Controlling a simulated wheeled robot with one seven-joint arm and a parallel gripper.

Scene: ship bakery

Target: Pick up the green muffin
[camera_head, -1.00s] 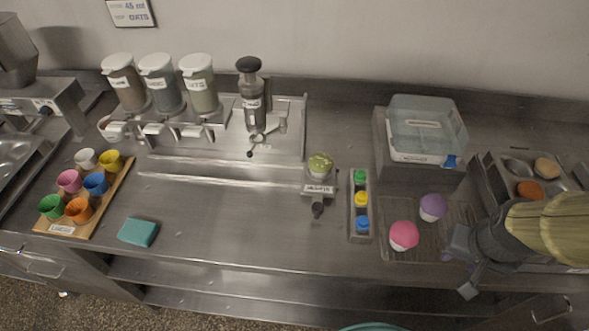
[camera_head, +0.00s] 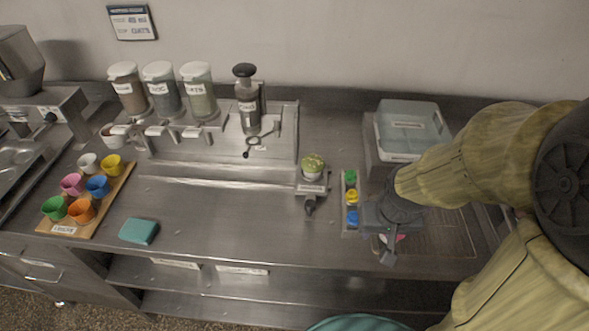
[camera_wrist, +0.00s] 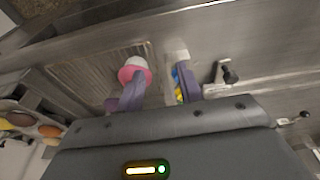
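The green muffin (camera_head: 313,163) sits in a pale cup on a small labelled metal stand (camera_head: 312,186) with a black knob, near the middle of the counter. My gripper (camera_head: 388,250) is to the right of and nearer the front than the green muffin, apart from it. In the wrist view my gripper (camera_wrist: 160,88) is open, with its two fingers apart and nothing held between them. The stand's black knob (camera_wrist: 230,76) shows there right of the fingers; the green muffin cannot be made out.
A pink muffin (camera_wrist: 135,72) is beside one finger on a ribbed tray (camera_wrist: 85,72). A rack with green, yellow and blue caps (camera_head: 351,198) lies between gripper and stand. A clear-lidded box (camera_head: 410,130) stands behind. Counter left of the stand is clear to the teal sponge (camera_head: 139,231).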

